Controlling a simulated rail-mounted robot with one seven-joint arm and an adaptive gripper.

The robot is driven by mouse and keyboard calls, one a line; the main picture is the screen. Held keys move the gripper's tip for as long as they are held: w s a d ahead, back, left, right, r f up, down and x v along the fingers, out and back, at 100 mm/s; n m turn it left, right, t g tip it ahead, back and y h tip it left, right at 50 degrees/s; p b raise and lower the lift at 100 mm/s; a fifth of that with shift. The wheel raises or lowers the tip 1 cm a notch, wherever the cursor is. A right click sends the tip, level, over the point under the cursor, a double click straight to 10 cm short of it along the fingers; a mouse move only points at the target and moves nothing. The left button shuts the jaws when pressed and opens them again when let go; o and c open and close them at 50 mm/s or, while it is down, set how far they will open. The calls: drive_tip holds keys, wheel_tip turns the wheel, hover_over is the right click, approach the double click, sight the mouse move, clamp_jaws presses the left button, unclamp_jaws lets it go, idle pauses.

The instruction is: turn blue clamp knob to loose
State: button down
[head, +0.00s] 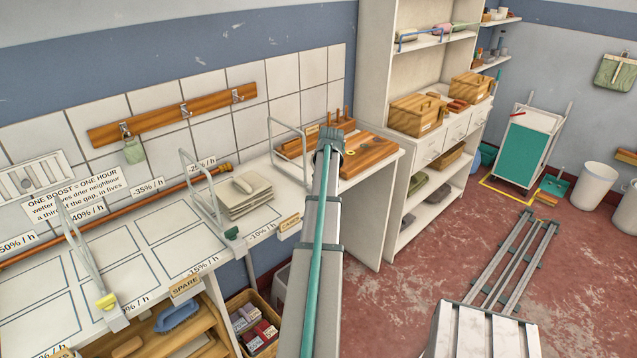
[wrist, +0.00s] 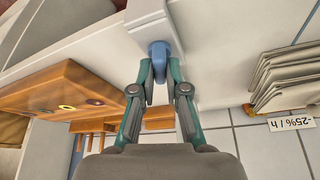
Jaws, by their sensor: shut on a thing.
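The blue clamp knob (wrist: 158,48) shows in the wrist view, at the end of a white clamp block (wrist: 147,18) on the counter's front edge. My gripper (wrist: 160,66) has its two green fingers closed on the sides of the knob. In the head view my gripper (head: 329,143) is at the counter's front edge near a wire hoop (head: 288,135), and my arm hides the knob there. I cannot tell which setting the knob points to.
A green knob (head: 232,233) and a yellow knob (head: 106,301) sit on other clamps along the counter edge to the left. Folded cloths (head: 243,196) lie left of my arm. A wooden board with coloured rings (head: 366,150) lies to the right.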

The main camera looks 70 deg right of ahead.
drive_tip(key=shift+d+n+t+y+b, duration=0.1)
drive_tip(key=shift+n+t+y+b, duration=0.4)
drive_tip(key=shift+n, duration=1.5)
drive_tip(key=c, duration=1.2)
unclamp_jaws()
drive_tip(key=v, duration=1.2)
drive_tip(key=shift+d+r, duration=0.1)
